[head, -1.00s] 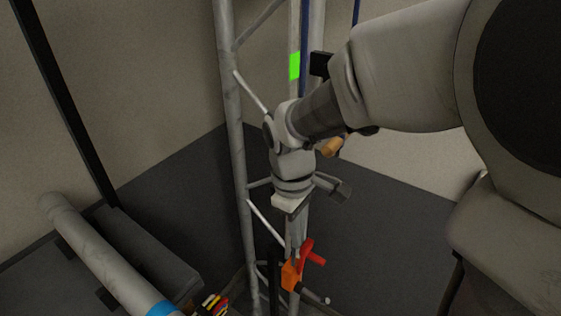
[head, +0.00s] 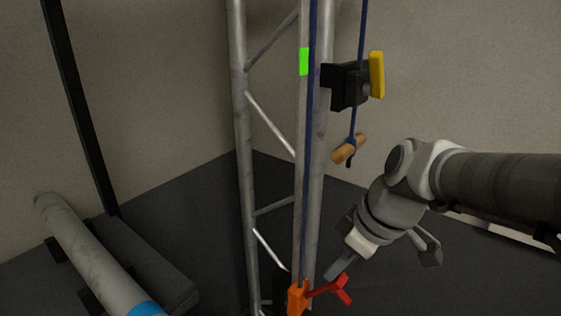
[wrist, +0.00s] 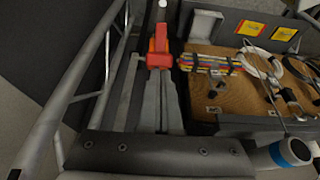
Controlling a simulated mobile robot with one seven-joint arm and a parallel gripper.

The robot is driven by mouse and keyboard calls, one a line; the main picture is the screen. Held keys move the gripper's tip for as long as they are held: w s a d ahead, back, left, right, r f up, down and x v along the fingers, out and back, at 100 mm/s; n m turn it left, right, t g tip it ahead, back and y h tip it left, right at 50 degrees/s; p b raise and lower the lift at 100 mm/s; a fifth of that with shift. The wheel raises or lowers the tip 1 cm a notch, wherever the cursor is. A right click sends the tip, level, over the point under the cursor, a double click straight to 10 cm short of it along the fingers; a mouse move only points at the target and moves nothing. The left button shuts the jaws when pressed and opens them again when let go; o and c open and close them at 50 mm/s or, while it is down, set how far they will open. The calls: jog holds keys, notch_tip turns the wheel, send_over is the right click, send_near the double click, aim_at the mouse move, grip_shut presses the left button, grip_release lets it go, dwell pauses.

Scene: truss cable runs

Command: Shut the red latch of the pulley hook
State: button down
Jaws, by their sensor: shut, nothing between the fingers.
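The orange body of the pulley hook (head: 298,298) sits low on the truss at the bottom of the head view. Its red latch (head: 332,289) sticks out to the right, with a forked end apart from the truss. My gripper (head: 333,271) is shut and empty, tilted down and left, its tips just above the latch in the picture. I cannot tell whether they touch it. In the wrist view the red and orange parts (wrist: 159,52) show just beyond my shut fingers (wrist: 160,85). The hook's lower part is cut off in the head view.
The truss (head: 240,130) rises beside the hook, with a blue rope (head: 313,150) along it. A black clamp with a yellow handle (head: 376,75) and a wooden toggle (head: 349,149) are higher up. A grey tube (head: 85,250) lies left. The wrist view shows a brown board (wrist: 235,85) with cables.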

aim_at(339, 292)
jog(key=shift+s+d+f+t+y+b, duration=0.5)
jog(key=shift+d+f+y+b, duration=0.2)
jog(key=shift+b, duration=1.6)
jog(key=shift+s+d+f+t+y+b, duration=0.55)
jog(key=shift+f+b, duration=0.25)
jog(key=shift+b, duration=1.5)
jog(key=s+d+f+t+y+b, duration=0.2)
jog(key=f+b, duration=0.4)
jog(key=b, duration=1.1)
jog(key=shift+s+d+f+y, duration=0.25)
jog(key=shift+d+f+y, duration=0.1)
jog(key=shift+d, duration=0.3)
jog(key=shift+f, duration=0.1)
